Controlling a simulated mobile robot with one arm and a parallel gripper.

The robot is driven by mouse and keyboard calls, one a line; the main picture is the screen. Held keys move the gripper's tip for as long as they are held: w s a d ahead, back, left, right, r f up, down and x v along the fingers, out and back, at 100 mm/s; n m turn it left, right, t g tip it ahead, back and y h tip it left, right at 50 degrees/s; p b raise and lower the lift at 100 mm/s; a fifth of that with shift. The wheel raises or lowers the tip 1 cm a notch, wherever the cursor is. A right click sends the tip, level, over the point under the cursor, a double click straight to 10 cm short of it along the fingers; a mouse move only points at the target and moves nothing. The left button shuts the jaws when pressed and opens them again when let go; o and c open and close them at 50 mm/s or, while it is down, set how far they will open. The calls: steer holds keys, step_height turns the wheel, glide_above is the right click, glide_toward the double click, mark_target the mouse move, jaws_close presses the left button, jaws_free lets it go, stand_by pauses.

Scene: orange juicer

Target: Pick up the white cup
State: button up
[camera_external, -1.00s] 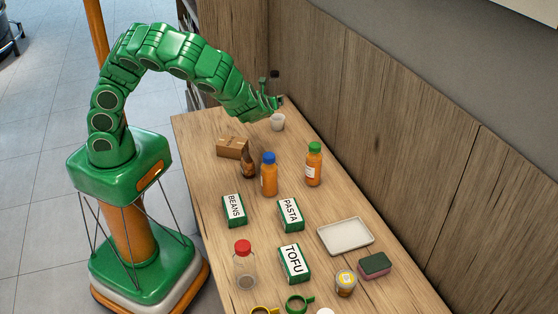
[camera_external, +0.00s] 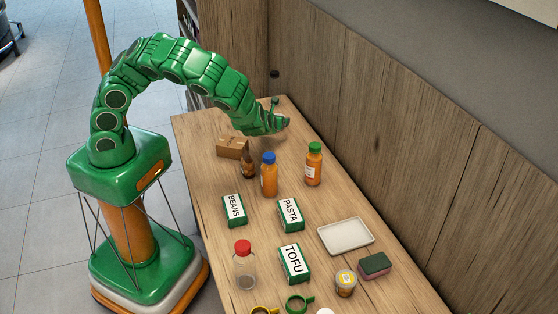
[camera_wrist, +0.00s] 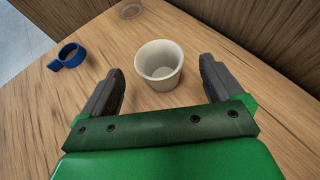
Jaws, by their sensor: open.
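The white cup (camera_wrist: 158,66) stands upright on the wooden table in the wrist view, its open top facing up and its inside empty. My gripper (camera_wrist: 160,72) is open, with one dark finger to the left of the cup and the other to the right. The cup's near part lies between the fingertips, with a gap on each side. In the external view my gripper (camera_external: 284,122) is low over the far end of the table, and it hides the cup there.
A blue ring-shaped item with a handle (camera_wrist: 68,56) lies left of the cup. In the external view a cardboard box (camera_external: 232,147), a brown bottle (camera_external: 248,165), a blue-capped bottle (camera_external: 269,178) and a green-capped bottle (camera_external: 314,166) stand nearer. The wooden wall (camera_external: 330,110) runs along the right.

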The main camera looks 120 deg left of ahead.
steer(key=shift+x, duration=2.55)
steer(key=shift+f, duration=0.1)
steer(key=shift+d, duration=0.1)
steer(key=c, duration=1.1)
steer(key=shift+r, duration=0.55)
steer(key=s+d+r, duration=0.8)
steer(key=d+r, duration=0.2)
steer(key=r, duration=0.2)
steer(key=shift+s+d, duration=0.3)
steer(key=shift+d, duration=0.1)
